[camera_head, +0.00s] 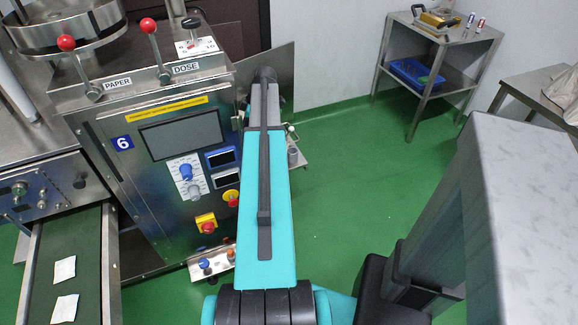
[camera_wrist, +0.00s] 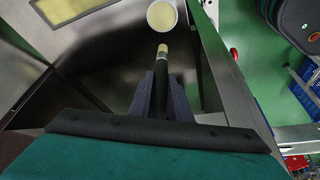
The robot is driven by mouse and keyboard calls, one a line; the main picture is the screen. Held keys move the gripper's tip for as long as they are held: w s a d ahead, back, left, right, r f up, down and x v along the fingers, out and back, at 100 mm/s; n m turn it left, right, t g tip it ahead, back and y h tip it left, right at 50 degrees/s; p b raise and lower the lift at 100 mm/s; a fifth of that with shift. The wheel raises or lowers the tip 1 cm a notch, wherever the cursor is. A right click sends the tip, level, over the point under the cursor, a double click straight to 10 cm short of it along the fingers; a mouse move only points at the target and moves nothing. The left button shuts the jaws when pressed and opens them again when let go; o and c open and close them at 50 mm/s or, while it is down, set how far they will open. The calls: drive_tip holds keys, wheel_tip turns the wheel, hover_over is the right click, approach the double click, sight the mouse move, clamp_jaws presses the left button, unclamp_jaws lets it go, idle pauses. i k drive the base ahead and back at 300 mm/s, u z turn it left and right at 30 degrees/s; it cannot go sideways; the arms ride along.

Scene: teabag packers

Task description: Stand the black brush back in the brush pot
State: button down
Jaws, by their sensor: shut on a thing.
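In the wrist view my gripper (camera_wrist: 160,92) is shut on the black brush (camera_wrist: 160,72). The brush's dark shaft points away from me and ends in a pale cream tip. A round white pot (camera_wrist: 162,16) with a pale inside shows just beyond the tip, near the top edge of the wrist view. The brush is outside the pot's outline in this view; I cannot tell the height between them. In the head view my arm hides the gripper, and I cannot make out the brush there.
Metal walls stand close on both sides in the wrist view, with a steel panel (camera_wrist: 222,75) at the right. In the head view the machine (camera_head: 150,190) with red-knobbed levers is left of my arm. Green floor (camera_head: 340,190) is clear at right; a metal table (camera_head: 435,80) stands behind.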

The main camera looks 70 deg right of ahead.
sight(291, 158)
drive_tip(key=u, duration=0.1)
drive_tip(key=k, duration=1.1)
drive_tip(key=z, duration=0.55)
drive_tip(key=i, duration=1)
drive_tip(key=u, duration=0.1)
